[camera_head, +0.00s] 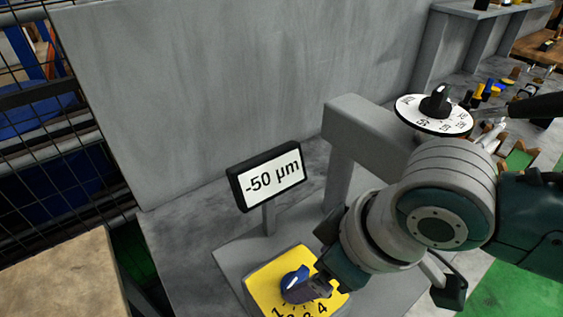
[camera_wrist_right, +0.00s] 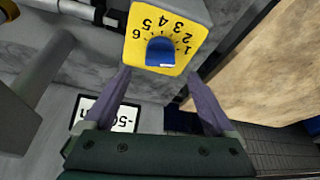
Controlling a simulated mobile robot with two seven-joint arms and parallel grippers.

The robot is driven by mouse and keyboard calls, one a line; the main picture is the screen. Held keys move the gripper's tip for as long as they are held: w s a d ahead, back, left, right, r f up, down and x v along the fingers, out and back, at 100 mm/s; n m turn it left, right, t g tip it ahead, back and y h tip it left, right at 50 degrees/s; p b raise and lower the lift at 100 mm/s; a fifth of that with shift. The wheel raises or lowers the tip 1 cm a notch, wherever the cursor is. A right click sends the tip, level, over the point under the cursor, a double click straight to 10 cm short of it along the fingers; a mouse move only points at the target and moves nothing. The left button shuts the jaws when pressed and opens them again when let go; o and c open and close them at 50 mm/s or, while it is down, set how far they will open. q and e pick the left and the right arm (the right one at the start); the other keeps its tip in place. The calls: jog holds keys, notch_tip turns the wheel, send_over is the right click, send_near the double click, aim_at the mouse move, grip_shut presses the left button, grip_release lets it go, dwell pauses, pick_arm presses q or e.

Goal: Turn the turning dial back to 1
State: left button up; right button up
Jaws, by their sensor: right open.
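The turning dial is a blue knob (camera_head: 295,278) on a yellow panel (camera_head: 262,284) with black numbers, low in the head view. In the right wrist view the blue knob (camera_wrist_right: 160,52) sits on the yellow panel (camera_wrist_right: 182,20) with numbers 1 to 6 around it. I cannot tell which number the knob points at. My right gripper (camera_wrist_right: 158,80) is open and its purple-grey fingers flank the near side of the knob. In the head view the right gripper (camera_head: 312,288) partly covers the dial. Contact with the knob is unclear. My left gripper is not in view.
A display (camera_head: 270,177) reading -50 µm stands behind the dial. A white round scale with a black knob (camera_head: 436,102) sits on a grey arm at the right. A tall grey panel (camera_head: 240,80) stands behind. A wooden top (camera_head: 60,275) is at the lower left.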

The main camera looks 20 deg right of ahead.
jog(key=shift+v, duration=1.4)
